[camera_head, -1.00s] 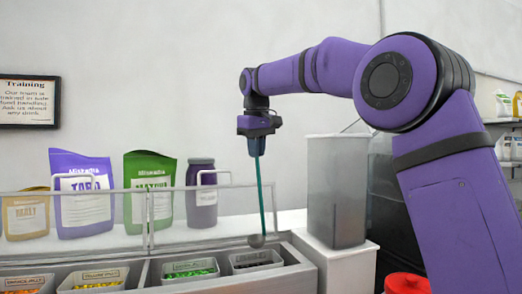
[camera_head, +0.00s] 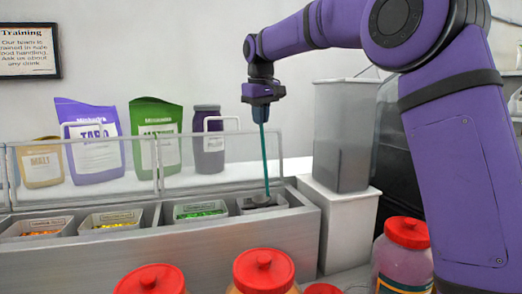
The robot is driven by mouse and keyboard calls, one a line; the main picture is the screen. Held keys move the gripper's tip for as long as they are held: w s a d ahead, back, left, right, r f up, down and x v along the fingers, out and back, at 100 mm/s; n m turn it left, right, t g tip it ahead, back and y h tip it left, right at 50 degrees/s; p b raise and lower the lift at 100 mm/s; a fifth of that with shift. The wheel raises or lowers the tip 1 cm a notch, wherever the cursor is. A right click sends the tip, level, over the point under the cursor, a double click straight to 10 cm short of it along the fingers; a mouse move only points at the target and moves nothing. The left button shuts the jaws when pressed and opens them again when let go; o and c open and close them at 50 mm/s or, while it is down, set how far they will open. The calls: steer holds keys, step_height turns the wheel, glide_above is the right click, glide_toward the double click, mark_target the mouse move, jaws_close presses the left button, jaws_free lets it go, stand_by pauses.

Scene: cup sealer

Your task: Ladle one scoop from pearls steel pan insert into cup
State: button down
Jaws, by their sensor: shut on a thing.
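My gripper (camera_head: 262,100) is shut on the top of a ladle with a long teal handle (camera_head: 265,150), which hangs down nearly upright. The ladle's lower end is at the rightmost steel pan insert (camera_head: 245,205), which holds dark contents that look like the pearls. The bowl of the ladle is small and partly hidden there, so I cannot tell whether it holds any pearls. I see no cup that I can make out in this view.
Other inserts hold green (camera_head: 200,213), yellow and orange pieces. A clear guard (camera_head: 100,165) stands behind them, with pouches and a purple jar beyond. A grey container (camera_head: 343,135) stands right. Red-lidded jars (camera_head: 264,270) stand in front.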

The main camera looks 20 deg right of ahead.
stand_by(0.5)
step_height(320, 180, down, 7)
steer(key=shift+r, duration=0.2)
stand_by(0.8)
stand_by(0.9)
steer(key=shift+r, duration=5.65)
